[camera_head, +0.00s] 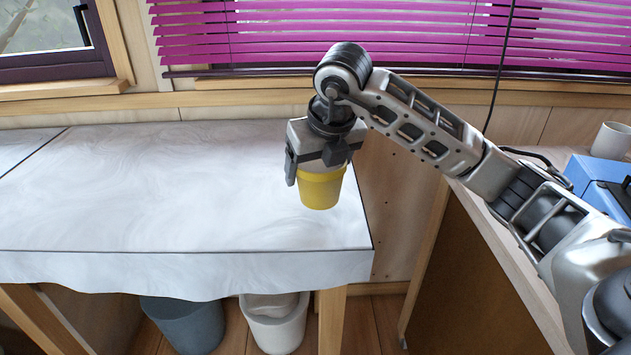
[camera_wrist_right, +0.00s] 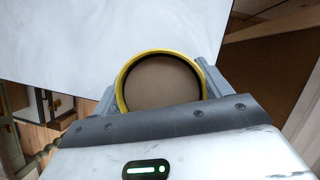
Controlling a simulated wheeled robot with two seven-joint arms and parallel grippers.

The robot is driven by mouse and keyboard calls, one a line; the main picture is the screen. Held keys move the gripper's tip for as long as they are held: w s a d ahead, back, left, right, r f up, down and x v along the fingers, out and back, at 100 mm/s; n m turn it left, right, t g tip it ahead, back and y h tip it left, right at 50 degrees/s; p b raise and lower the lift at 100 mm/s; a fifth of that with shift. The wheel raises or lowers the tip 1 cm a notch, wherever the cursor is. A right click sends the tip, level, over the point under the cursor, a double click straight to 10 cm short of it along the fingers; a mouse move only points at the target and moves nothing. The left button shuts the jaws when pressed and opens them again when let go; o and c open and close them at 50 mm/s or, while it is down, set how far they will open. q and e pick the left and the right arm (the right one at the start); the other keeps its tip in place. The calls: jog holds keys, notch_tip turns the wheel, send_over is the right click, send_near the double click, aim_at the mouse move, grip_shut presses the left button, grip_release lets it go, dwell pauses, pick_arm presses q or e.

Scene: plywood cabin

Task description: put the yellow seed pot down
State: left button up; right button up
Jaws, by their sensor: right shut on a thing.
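The yellow seed pot (camera_head: 321,190) is upright in my right gripper (camera_head: 320,165), near the right end of the white-covered table (camera_head: 180,200). The gripper comes from above and its fingers are shut on opposite sides of the pot. In the right wrist view the pot's yellow rim (camera_wrist_right: 122,88) and brown inside show between the fingers of the right gripper (camera_wrist_right: 155,95). I cannot tell whether the pot's base touches the table. My left gripper is in neither view.
The tabletop left of the pot is bare. Below the table stand a grey bin (camera_head: 185,322) and a white bin (camera_head: 275,325). At the right, another surface holds a blue box (camera_head: 597,185) and a white mug (camera_head: 611,141). A gap separates the two surfaces.

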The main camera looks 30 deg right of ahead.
jog(key=f, duration=0.3)
jog(key=shift+w+f+p, duration=0.2)
jog(key=shift+w+p, duration=0.05)
jog(key=shift+p, duration=0.1)
jog(key=shift+f, duration=0.15)
jog(key=o, duration=0.8)
jog(key=shift+f, duration=0.2)
jog(key=shift+c, duration=0.2)
jog(key=o, duration=0.4)
jog(key=shift+r, duration=0.1)
